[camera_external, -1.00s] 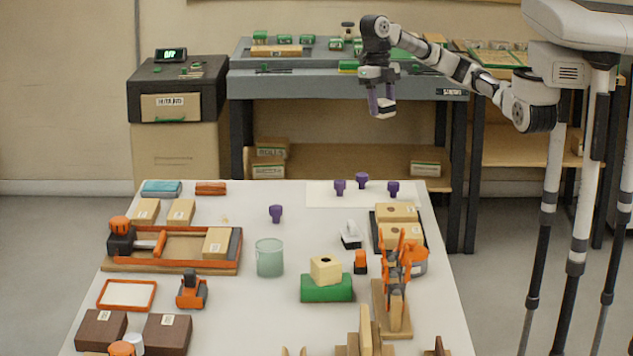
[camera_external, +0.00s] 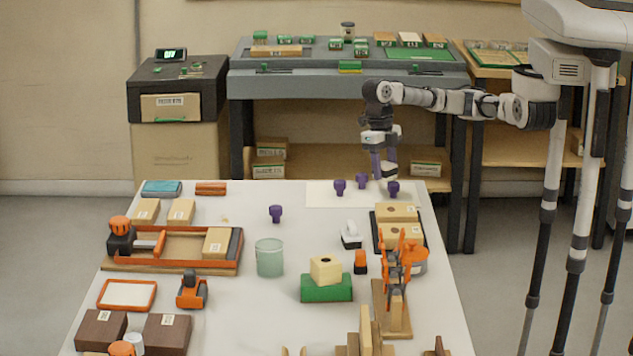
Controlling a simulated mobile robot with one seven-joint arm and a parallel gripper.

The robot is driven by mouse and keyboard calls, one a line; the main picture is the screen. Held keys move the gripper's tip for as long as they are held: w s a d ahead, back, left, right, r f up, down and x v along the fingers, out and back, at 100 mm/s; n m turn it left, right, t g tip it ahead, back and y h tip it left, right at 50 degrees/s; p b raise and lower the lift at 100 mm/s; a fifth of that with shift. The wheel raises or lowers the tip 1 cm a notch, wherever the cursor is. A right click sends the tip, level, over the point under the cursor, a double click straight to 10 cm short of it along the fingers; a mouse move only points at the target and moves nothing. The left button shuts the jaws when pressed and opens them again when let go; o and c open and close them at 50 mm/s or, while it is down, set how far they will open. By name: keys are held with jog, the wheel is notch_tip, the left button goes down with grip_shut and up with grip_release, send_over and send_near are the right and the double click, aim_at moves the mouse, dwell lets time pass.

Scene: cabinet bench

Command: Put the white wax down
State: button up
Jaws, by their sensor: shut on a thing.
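My gripper (camera_external: 384,171), with purple fingers, points down over the far right corner of the white table. It is shut on a small whitish piece, which looks like the white wax (camera_external: 390,170); the fingers partly hide it. The wax is low, close behind the rightmost purple knob (camera_external: 393,188) in the picture. I cannot tell whether it touches the table. A pale sheet (camera_external: 320,195) lies flat at the far edge, under or just in front of the gripper.
Two more purple knobs (camera_external: 340,187) stand on the sheet. A black tray with tan boxes (camera_external: 396,211) and a white-handled tool (camera_external: 351,235) are nearer. A grey bench (camera_external: 300,84) stands behind.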

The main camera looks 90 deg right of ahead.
aim_at(384, 178)
jog(key=shift+f, duration=1.6)
jog(key=shift+f, duration=0.15)
jog(key=o, duration=1)
jog(key=r, duration=0.3)
jog(key=w+d+r+b, duration=0.1)
jog(key=r, duration=0.7)
jog(key=shift+w+d+r, duration=0.15)
jog(key=shift+r, duration=0.45)
jog(key=c, duration=0.3)
